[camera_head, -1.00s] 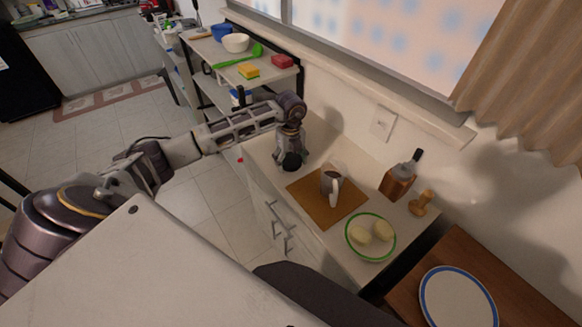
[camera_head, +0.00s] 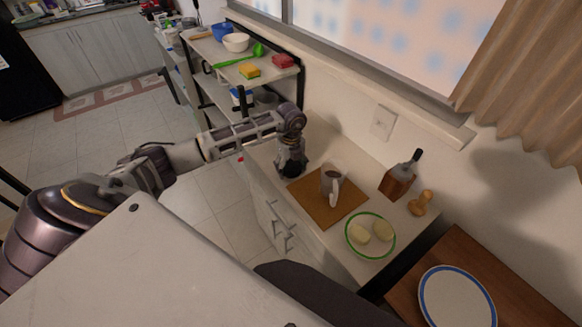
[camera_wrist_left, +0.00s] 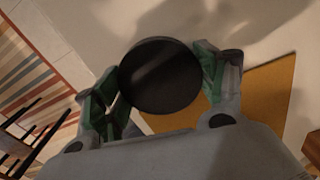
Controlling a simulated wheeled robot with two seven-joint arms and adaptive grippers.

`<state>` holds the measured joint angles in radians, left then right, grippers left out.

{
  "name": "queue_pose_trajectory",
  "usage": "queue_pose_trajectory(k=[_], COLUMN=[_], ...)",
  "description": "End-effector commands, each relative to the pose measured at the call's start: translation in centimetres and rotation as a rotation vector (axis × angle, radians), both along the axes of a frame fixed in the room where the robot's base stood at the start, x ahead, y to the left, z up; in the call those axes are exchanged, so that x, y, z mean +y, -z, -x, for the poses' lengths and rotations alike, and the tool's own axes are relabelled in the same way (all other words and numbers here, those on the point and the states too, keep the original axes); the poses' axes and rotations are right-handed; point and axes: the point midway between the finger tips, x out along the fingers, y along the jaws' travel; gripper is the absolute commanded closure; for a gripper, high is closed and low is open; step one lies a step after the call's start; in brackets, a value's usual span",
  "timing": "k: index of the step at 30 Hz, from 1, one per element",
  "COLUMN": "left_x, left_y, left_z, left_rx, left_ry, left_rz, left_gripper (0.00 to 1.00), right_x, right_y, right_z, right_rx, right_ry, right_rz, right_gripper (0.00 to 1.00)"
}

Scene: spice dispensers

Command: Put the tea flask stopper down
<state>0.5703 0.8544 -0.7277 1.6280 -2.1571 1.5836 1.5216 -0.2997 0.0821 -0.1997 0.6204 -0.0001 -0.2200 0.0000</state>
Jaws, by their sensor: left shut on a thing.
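My left gripper (camera_head: 291,168) is low over the counter at the far left corner of the brown board. In the left wrist view, my left gripper (camera_wrist_left: 160,85) is shut on a round black stopper (camera_wrist_left: 160,76), seen from above between the fingers. The stopper is hard to make out in the head view, and I cannot tell whether it touches the counter. My right gripper is not in view.
A green-rimmed plate with two pale round items (camera_head: 371,237), a brown bottle (camera_head: 400,178) and a wooden piece (camera_head: 421,203) stand on the counter (camera_head: 310,133). A shelf rack (camera_head: 222,60) with bowls and sponges is behind. A blue-rimmed plate (camera_head: 458,300) lies on a wooden table.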

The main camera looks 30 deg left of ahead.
Motion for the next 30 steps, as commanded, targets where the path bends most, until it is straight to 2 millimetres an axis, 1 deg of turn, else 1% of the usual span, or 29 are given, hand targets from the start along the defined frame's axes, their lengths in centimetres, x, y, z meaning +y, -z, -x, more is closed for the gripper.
queue_pose_trajectory(k=[4, 5, 9, 23, 26, 30], left_x=[0.0, 0.0, 0.0, 0.0, 0.0, 0.0], left_y=[0.3, 0.3, 0.3, 0.1, -0.2, -1.3], left_z=[0.0, 0.0, 0.0, 0.0, 0.0, -0.1], left_rx=[0.000, 0.000, 0.000, 0.000, 0.000, -0.002], left_ry=[0.000, 0.000, 0.000, 0.000, 0.000, 0.000], left_rz=[0.000, 0.000, 0.000, 0.000, 0.000, 0.000], left_gripper=[0.50, 0.25, 0.07, 0.07, 0.07, 0.07], right_x=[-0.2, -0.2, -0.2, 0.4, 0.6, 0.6], right_y=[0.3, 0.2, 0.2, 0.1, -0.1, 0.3], right_z=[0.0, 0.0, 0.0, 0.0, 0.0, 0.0], right_rx=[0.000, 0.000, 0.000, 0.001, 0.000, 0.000], right_ry=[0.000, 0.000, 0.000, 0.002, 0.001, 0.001], right_rz=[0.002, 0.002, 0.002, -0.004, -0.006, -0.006], right_gripper=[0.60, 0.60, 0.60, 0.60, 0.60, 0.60])
